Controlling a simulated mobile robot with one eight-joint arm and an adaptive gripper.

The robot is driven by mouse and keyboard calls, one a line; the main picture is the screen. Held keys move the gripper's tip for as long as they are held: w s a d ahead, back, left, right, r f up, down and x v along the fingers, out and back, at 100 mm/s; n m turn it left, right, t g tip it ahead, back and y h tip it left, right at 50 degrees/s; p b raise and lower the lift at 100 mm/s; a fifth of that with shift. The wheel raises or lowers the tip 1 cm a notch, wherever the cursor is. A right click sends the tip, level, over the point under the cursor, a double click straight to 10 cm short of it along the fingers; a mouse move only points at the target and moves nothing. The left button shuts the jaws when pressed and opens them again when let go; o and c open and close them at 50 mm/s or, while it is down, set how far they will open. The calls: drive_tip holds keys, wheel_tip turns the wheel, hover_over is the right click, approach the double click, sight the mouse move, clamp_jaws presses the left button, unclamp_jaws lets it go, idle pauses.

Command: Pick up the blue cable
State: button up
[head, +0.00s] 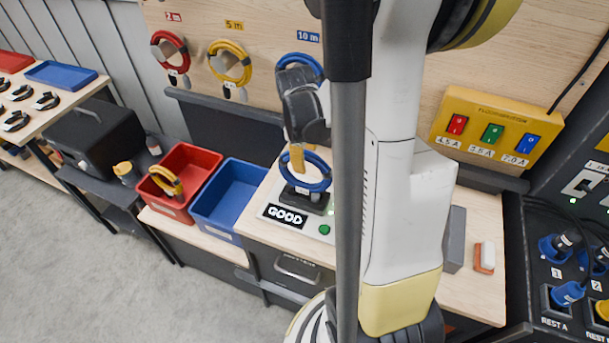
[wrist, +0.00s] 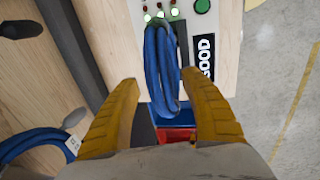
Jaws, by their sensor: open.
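A coiled blue cable (head: 322,181) stands on a black holder of the tester (head: 262,212), whose display reads GOOD. In the wrist view the blue cable (wrist: 158,58) lies between the two yellow fingers of my gripper (wrist: 160,82). The fingers are apart, with a gap to the coil on each side. In the head view my gripper (head: 297,158) points down at the top of the coil, and my arm hides part of it. A second blue cable (head: 303,62) hangs on the wall under the 10 m label; it also shows in the wrist view (wrist: 28,142).
A red bin (head: 190,208) with a yellow cable and a blue bin (head: 205,203) stand left of the tester. Red (head: 172,50) and yellow (head: 230,62) cables hang on the wall. A grey block (head: 455,240) and an orange-white block (head: 485,257) sit at right.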

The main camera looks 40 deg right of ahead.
clamp_jaws()
drive_tip(key=shift+r, duration=0.15)
drive_tip(key=shift+r+p, duration=0.3)
drive_tip(key=shift+r, duration=0.6)
drive_tip(key=shift+s+d+r+p, duration=0.1)
drive_tip(key=shift+s+r+p, duration=0.05)
drive_tip(key=shift+r, duration=0.5)
drive_tip(key=shift+s+d+r+p, duration=0.1)
drive_tip(key=shift+r+p, duration=0.05)
drive_tip(key=shift+r, duration=0.45)
drive_tip(key=s+d+r+p, duration=0.1)
drive_tip(key=s+d+r, duration=0.4)
drive_tip(key=s, duration=0.4)
drive_tip(key=shift+s+d+r+p, duration=0.25)
drive_tip(key=shift+s+r+p, duration=0.05)
drive_tip(key=shift+r, duration=0.45)
